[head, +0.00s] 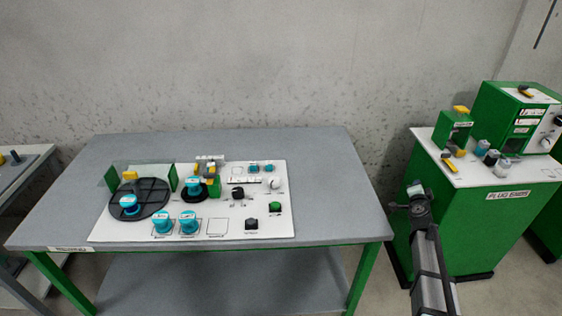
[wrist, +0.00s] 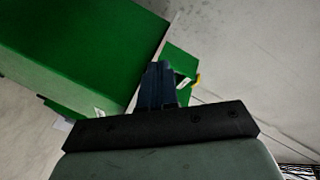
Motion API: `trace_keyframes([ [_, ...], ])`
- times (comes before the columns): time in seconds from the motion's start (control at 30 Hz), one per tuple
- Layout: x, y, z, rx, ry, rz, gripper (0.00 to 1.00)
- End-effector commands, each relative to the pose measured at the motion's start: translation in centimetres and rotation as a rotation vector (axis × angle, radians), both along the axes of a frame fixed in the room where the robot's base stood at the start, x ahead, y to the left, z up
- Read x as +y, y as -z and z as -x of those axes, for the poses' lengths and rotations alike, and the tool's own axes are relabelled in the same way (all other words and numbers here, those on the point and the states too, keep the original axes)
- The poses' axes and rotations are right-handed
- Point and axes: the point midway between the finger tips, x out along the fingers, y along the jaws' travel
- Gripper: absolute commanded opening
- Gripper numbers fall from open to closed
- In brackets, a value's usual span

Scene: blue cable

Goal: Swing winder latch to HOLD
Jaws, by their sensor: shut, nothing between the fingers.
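A white panel (head: 130,228) lies on the grey table. A large black round plate (head: 150,190) on its left carries a teal spool (head: 129,205), with a yellow piece (head: 130,175) at its back edge. To the right, a green and yellow mechanism (head: 210,180) stands beside a smaller teal spool (head: 193,186). The labels are too small to read, so I cannot tell which part is the winder latch or how it is set. My gripper (head: 416,190) is away from the panel, right of the table; its shut, empty fingers show in the wrist view (wrist: 158,84).
More teal spools (head: 162,222), black knobs (head: 238,193) and a green button (head: 275,207) are on the panel. A green cabinet (head: 480,225) with a plug station stands to the right, close to my gripper. The table's right part (head: 330,190) is bare.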

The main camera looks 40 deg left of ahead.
Motion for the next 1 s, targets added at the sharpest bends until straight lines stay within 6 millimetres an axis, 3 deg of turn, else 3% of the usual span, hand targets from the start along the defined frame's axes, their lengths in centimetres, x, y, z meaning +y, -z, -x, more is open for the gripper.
trace_keyframes([
  [0.03, 2.4, -0.8, 0.1, -0.002, -0.044, 0.004, 0.00],
  [0.17, 8.5, -2.2, 1.6, 0.012, -0.177, 0.030, 0.00],
  [0.37, 19.0, -4.2, 5.9, 0.050, -0.428, 0.107, 0.00],
  [0.5, 25.9, -5.6, 10.0, 0.082, -0.599, 0.176, 0.00],
  [0.7, 34.2, -7.4, 16.8, 0.132, -0.824, 0.292, 0.00],
  [1.0, 43.3, -10.2, 28.0, 0.217, -1.112, 0.503, 0.00],
])
